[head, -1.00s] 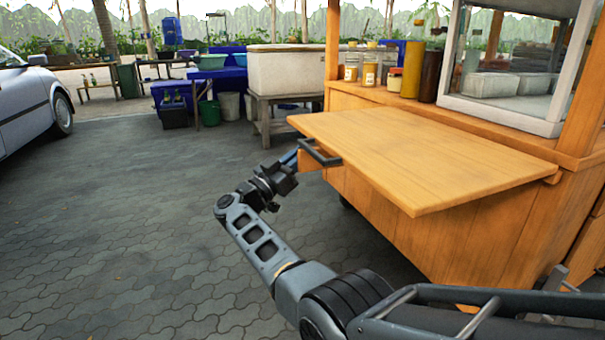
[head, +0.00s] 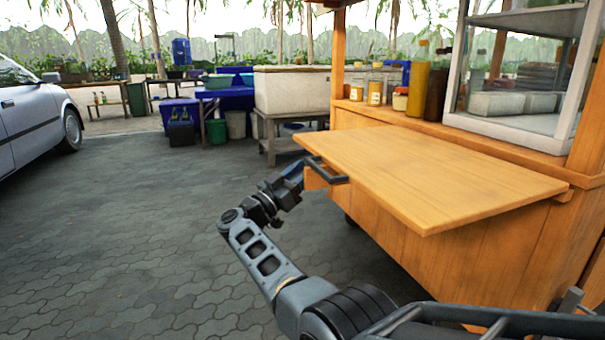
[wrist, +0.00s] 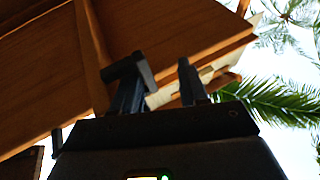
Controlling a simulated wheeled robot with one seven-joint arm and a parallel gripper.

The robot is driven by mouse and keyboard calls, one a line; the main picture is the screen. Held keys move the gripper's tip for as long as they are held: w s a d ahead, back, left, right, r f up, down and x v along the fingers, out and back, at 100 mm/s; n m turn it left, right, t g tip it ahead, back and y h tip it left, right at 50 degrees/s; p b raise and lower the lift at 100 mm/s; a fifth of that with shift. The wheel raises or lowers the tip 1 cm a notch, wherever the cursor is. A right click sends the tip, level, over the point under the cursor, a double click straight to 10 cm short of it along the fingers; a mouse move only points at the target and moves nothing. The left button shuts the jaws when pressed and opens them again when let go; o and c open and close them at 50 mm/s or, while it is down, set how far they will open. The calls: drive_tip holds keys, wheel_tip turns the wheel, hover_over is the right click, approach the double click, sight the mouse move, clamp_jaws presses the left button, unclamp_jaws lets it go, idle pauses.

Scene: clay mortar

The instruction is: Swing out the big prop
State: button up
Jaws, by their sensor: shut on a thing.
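A broad wooden flap (head: 430,178) sticks out level from the side of the wooden cart. Under its near left corner is a short wooden piece (head: 315,182) with a dark bar handle (head: 335,178); I take this to be the big prop's end. My gripper (head: 292,182) is at this piece, below the flap's left edge. In the wrist view, from below, a wooden bar (wrist: 90,45) crosses the flap's underside. My fingers (wrist: 158,85) are closed at the prop, with a dark piece by the left finger. The exact contact is hidden.
The cart (head: 470,245) fills the right side, with jars (head: 375,92) and a glass case (head: 515,75) on top. A silver car (head: 35,115) stands at far left. Bins and a white chest (head: 290,90) are behind. The paved floor (head: 130,220) at left is clear.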

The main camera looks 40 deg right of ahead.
drive_tip(key=v, duration=0.7)
drive_tip(key=shift+a+f, duration=0.2)
drive_tip(key=shift+a, duration=0.15)
